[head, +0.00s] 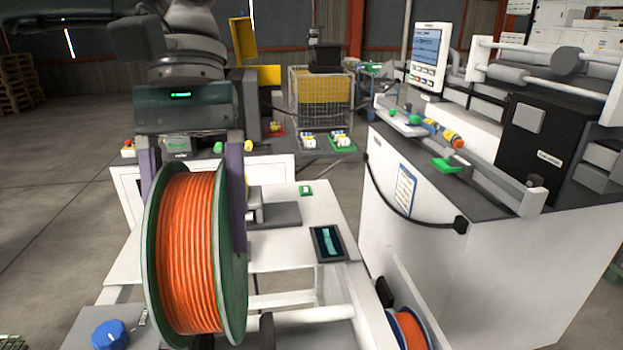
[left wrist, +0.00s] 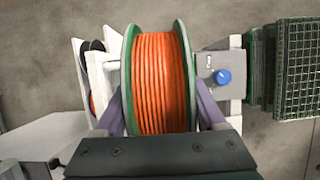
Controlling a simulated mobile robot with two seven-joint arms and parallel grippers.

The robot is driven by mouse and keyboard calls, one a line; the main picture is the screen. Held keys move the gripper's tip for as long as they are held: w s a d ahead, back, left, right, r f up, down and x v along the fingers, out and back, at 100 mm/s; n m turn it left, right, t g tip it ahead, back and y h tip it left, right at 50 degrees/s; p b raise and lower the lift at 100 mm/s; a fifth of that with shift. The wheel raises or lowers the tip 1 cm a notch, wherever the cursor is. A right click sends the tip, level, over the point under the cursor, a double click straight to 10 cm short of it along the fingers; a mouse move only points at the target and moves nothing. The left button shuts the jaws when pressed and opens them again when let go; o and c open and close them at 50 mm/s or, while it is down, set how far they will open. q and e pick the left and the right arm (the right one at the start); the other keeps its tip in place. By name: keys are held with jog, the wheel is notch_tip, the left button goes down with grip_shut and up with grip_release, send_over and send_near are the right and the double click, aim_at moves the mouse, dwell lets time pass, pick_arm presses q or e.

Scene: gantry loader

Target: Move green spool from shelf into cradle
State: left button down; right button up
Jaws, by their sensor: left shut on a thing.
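The green spool (head: 190,255), with green flanges and orange cable, hangs upright in my left gripper (head: 193,222). The purple fingers are shut on its two flanges, one on each side. In the left wrist view the spool (left wrist: 160,85) fills the middle between the fingers. A white frame (head: 315,310) with bars is below and beside the spool; in the left wrist view it shows left of the spool (left wrist: 102,70). The spool's lower edge hides what is under it, so I cannot tell whether it touches anything. I cannot clearly make out the cradle. My right gripper is out of view.
A grey box with a blue knob (head: 108,334) stands close at the lower left. Another orange spool (head: 408,330) sits low at the right. A white table (head: 290,235) with a dark screen device (head: 328,243) lies behind. A large white machine (head: 480,260) blocks the right side.

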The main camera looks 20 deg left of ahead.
pick_arm(q)
jog(key=shift+w+a+r, duration=0.2)
jog(key=shift+r, duration=0.1)
jog(key=shift+w+a+f, duration=0.1)
notch_tip(320, 180, down, 8)
jog(key=b, duration=0.4)
jog(key=shift+f, duration=0.2)
notch_tip(320, 180, down, 3)
jog(key=b, duration=0.4)
jog(key=shift+f+b, duration=0.6)
jog(key=shift+b, duration=0.15)
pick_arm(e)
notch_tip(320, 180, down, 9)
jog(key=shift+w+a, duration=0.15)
pick_arm(q)
grip_release()
